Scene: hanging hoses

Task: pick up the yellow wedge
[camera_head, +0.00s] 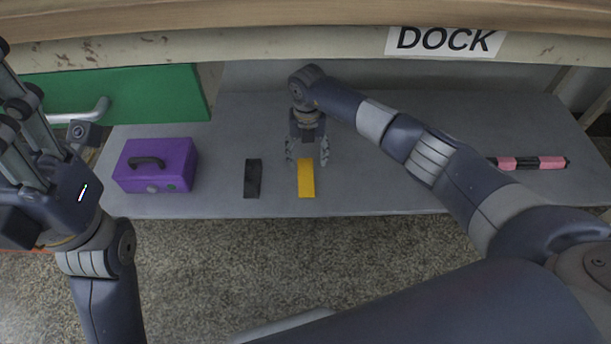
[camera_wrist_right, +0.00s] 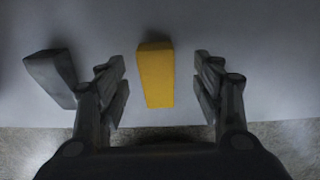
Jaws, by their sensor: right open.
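The yellow wedge (camera_head: 306,180) lies on the grey shelf, its long side pointing toward the front edge. My right gripper (camera_head: 307,163) is open above its far end, with a finger to either side of it. In the right wrist view the yellow wedge (camera_wrist_right: 156,78) shows between the two open fingers of the right gripper (camera_wrist_right: 160,85), with a gap on both sides and no contact visible. My left gripper (camera_head: 25,130) is raised at the left, away from the wedge, with its fingers spread apart and empty.
A black wedge (camera_head: 252,178) lies just left of the yellow one; it also shows in the right wrist view (camera_wrist_right: 52,76). A purple case (camera_head: 156,166) stands further left. A pink and black rod (camera_head: 530,163) lies at the right. A DOCK sign (camera_head: 446,41) hangs on the beam above.

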